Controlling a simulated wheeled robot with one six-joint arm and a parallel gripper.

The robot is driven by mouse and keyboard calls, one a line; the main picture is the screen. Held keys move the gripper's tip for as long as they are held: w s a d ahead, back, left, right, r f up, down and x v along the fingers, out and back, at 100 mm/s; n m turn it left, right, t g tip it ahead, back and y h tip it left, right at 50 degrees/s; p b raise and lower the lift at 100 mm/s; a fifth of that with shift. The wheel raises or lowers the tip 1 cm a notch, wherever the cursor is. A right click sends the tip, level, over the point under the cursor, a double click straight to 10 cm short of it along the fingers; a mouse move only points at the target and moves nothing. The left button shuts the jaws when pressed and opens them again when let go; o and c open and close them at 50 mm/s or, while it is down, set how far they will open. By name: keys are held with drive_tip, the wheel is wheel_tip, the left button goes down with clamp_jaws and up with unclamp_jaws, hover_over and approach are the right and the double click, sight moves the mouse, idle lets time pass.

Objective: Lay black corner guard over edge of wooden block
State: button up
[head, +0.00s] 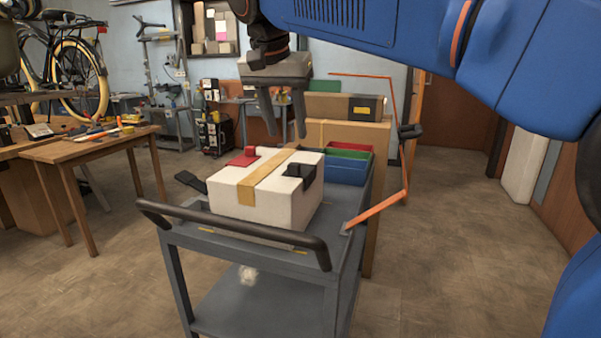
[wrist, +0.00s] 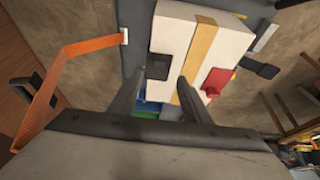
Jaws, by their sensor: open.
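A pale, box-shaped block (head: 268,205) with a tan band across its top sits on the grey cart. It also shows in the wrist view (wrist: 180,35). A black corner guard (head: 300,172) rests at the block's right top edge. In the wrist view the guard (wrist: 158,67) is at the block's left side, near my fingertips. How its underside meets the edge cannot be seen. My gripper (head: 287,134) is open and empty, fingers pointing down above the block, apart from the guard. Its fingers also show in the wrist view (wrist: 162,84).
A red corner piece (head: 243,159) lies on the block's left edge. A dark flat piece (head: 190,181) sticks out left of it. Red, green and blue bins (head: 347,172) stand behind. An orange strap (head: 377,208) rises on the right. The cart's black handle (head: 232,229) is in front.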

hover_over(295, 163)
drive_tip(key=s+a, duration=0.1)
drive_tip(key=s, duration=0.1)
drive_tip(key=f, duration=0.5)
drive_tip(key=shift+s, duration=0.2)
drive_tip(key=shift+w+x, duration=0.2)
drive_tip(key=shift+x, duration=2.45)
drive_tip(key=shift+d+r, duration=0.1)
drive_tip(key=shift+r, duration=0.05)
clamp_jaws()
